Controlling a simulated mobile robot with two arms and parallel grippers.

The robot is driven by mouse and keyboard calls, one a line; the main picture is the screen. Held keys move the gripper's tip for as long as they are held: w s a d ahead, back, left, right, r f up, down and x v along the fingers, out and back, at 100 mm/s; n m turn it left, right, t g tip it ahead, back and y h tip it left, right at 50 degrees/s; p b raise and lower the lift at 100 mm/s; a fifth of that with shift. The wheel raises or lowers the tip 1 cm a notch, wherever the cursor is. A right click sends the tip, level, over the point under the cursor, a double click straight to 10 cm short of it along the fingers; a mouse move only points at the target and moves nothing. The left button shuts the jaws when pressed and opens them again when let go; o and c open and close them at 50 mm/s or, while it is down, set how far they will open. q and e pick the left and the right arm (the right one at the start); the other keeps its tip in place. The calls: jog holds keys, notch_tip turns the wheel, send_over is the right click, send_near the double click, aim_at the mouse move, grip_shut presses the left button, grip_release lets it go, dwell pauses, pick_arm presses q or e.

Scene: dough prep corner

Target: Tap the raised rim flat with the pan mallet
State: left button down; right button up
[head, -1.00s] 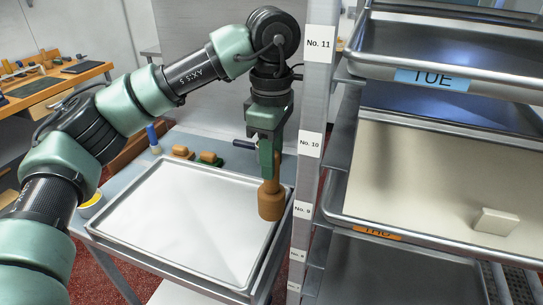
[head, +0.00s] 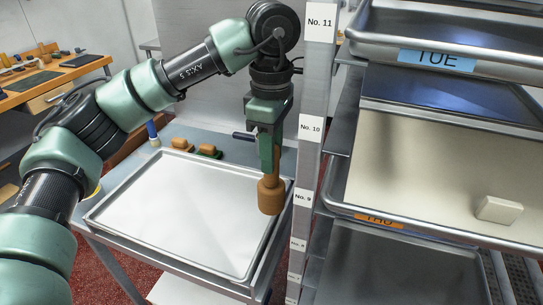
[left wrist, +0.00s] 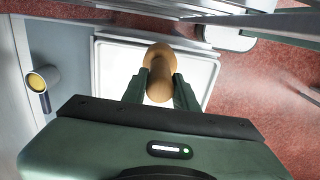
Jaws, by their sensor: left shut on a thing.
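My left gripper (head: 270,165) points down and is shut on the wooden pan mallet (head: 270,196), whose thick brown head hangs lowest. The mallet also shows between the two fingers in the left wrist view (left wrist: 159,62). It is over the right edge of the metal tray (head: 190,205), close to the raised rim (head: 272,236). Whether the mallet head touches the rim cannot be told. The tray lies on a grey table, and its floor is bare and pale. My right gripper is not in view.
A tall rack (head: 308,130) with several sheet pans stands close on the right. A pale block (head: 498,209) sits on one pan. Small brown-and-green tools (head: 182,144) and a blue-handled item (head: 152,132) lie behind the tray. A wooden workbench (head: 50,82) is at the far left.

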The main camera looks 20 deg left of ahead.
pick_arm(q)
jog(key=shift+w, duration=0.1)
jog(key=shift+r, duration=0.3)
notch_tip(320, 180, up, 5)
jog(key=p, duration=0.4)
jog(key=shift+r, duration=0.2)
jog(key=shift+f, duration=0.1)
